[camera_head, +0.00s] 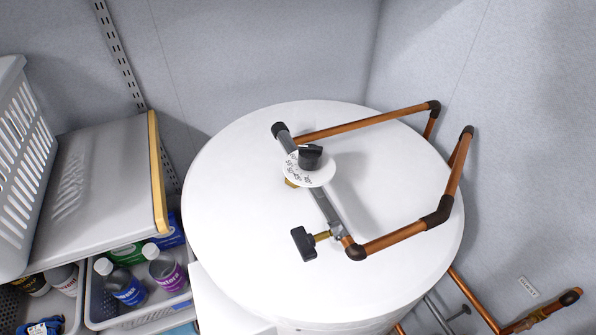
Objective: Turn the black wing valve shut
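The black wing valve (304,243) sits on a short brass stem (322,236) beside the lower end of a grey pipe section (325,206), above the white tank top. Its flat handle stands across the stem, tilted slightly from upright in the picture. Whether it is open or shut inside cannot be told. A black knob (310,157) sits on a white numbered dial (296,172) farther up the same pipe. My gripper is not in view, and nothing touches the valve.
The round white tank (235,230) fills the middle. Copper pipes (395,241) rise around its right side and back. A wooden-edged grey panel (110,165) and shelves with bottles (163,268) stand at left. The space left of the valve is clear.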

